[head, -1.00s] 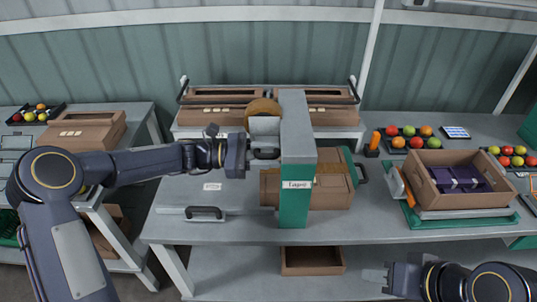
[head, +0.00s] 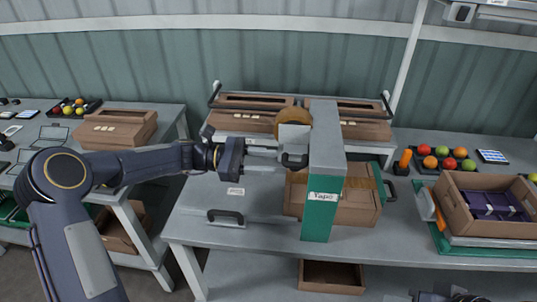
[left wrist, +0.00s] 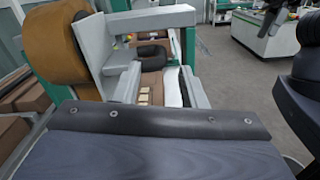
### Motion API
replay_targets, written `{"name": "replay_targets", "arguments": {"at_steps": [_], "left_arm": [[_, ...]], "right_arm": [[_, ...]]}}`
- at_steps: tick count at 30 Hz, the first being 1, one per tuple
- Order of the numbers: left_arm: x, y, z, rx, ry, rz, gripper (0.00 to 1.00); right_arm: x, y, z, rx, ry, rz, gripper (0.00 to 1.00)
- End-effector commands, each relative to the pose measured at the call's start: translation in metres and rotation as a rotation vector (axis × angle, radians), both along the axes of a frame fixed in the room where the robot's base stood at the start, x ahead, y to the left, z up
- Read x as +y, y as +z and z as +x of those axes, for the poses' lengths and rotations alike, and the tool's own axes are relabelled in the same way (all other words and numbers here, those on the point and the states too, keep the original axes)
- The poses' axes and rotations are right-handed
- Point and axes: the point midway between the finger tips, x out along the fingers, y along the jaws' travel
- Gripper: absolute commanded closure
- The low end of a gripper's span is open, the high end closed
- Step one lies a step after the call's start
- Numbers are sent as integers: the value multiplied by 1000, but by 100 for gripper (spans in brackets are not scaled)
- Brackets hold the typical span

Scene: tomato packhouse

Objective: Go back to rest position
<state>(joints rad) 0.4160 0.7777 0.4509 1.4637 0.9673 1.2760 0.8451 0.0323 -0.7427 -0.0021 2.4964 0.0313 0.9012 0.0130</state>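My left gripper (head: 270,156) is stretched out from the left in the head view, in front of the tape machine (head: 319,215). Its two grey fingers stand apart in the left wrist view (left wrist: 160,88), with nothing held between them. The machine's black handle (head: 294,161) is just past the fingertips; it also shows between them in the left wrist view (left wrist: 151,52). My right gripper (head: 422,296) barely shows at the bottom edge of the head view, so its fingers cannot be made out.
A closed carton (head: 352,204) sits in the tape machine on the grey table (head: 205,233). An open carton (head: 470,222) with purple packs stands at the right. More cartons (head: 250,120) stand on a rack behind. A side table (head: 165,115) is at the left.

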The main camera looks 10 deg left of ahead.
Motion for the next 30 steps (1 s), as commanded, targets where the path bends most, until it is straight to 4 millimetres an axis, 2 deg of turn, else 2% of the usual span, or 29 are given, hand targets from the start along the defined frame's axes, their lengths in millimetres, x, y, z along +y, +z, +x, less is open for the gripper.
{"name": "replay_targets", "arguments": {"at_steps": [5, 8, 10, 14, 17, 24, 30], "left_arm": [[-1, 1, -2, -10, -3, 11, 62], [-2, 5, -15, -64, -17, 74, 62], [-1, 9, -31, -134, -33, 154, 62], [7, 14, -76, -333, -83, 370, 62], [22, 14, -116, -512, -129, 554, 62], [72, 7, -205, -919, -245, 937, 62], [109, -12, -266, -1211, -342, 1179, 62]], "right_arm": [[0, 0, 0, 0, 0, 0, 64], [0, 0, 0, 0, 0, 0, 64], [0, 0, 0, 0, 0, 0, 64], [0, 0, 0, 0, 0, 0, 64], [0, 0, 0, 0, 0, 0, 64], [0, 0, 0, 0, 0, 0, 64], [0, 0, 0, 0, 0, 0, 64]]}}
